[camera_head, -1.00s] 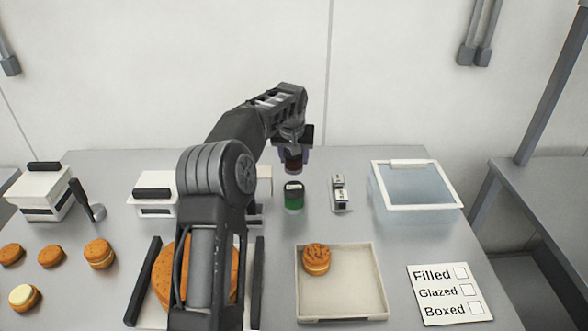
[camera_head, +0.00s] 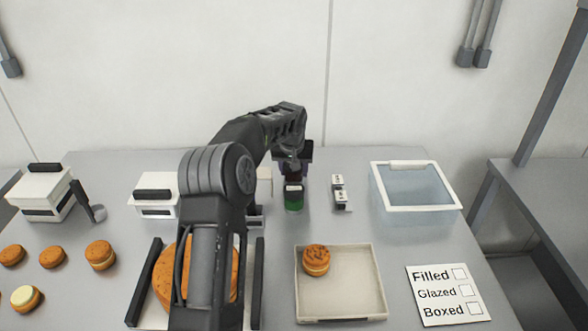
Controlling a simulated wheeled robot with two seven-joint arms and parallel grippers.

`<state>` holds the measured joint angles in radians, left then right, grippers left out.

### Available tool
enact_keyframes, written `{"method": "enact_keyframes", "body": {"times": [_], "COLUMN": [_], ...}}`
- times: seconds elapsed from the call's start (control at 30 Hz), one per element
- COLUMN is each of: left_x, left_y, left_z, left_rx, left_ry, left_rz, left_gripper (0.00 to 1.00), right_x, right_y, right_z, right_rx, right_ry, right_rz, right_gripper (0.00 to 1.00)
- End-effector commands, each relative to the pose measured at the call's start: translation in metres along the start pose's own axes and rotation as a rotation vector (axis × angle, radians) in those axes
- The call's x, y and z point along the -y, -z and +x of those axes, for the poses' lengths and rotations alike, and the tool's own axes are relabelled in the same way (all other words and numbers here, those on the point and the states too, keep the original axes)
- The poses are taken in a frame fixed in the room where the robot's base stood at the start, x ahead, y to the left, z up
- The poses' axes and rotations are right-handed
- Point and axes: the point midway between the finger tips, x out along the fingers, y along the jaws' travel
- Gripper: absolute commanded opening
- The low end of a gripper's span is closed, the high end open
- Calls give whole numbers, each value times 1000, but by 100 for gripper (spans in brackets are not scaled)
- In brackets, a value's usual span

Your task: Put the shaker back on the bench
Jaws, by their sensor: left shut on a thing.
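My left gripper (camera_head: 294,170) is shut on a dark reddish shaker (camera_head: 292,177) at the back middle of the bench (camera_head: 350,226). The shaker is upright, and its lower part is hidden behind a green container (camera_head: 293,202) with a pale label. I cannot tell whether the shaker touches the bench. My right gripper is not in view.
A tray (camera_head: 377,285) with one topped round is in front. Small black-and-white items (camera_head: 340,192) and a clear bin (camera_head: 418,205) stand to the right. White boxes (camera_head: 155,206) and several filled rounds (camera_head: 100,254) are at left. A checklist card (camera_head: 445,293) lies front right.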

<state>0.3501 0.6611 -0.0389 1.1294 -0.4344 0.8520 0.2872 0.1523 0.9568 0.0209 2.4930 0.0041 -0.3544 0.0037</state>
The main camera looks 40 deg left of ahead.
Motion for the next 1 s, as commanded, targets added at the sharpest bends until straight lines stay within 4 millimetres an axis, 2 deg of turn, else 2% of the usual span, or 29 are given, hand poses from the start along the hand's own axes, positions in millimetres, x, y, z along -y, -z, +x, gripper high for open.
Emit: {"method": "enact_keyframes", "body": {"times": [0.07,0.1,0.33,0.6,0.77,0.87,1.0], "left_x": [0,0,0,0,0,0,0], "left_y": [-1,-1,-1,-1,1,1,1], "left_z": [3,3,2,2,-6,-18,-44], "left_rx": [-1,0,0,0,-2,-4,-4], "left_ry": [0,0,0,0,0,-1,-1], "left_rz": [0,0,0,0,0,0,0], "left_gripper": [5,51,69,71,71,71,71], "right_x": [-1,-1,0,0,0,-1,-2], "right_y": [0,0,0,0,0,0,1], "right_z": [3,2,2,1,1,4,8], "right_rx": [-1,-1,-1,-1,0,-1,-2], "right_ry": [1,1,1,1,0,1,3], "right_rz": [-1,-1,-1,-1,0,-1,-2], "right_gripper": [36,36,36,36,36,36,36]}}
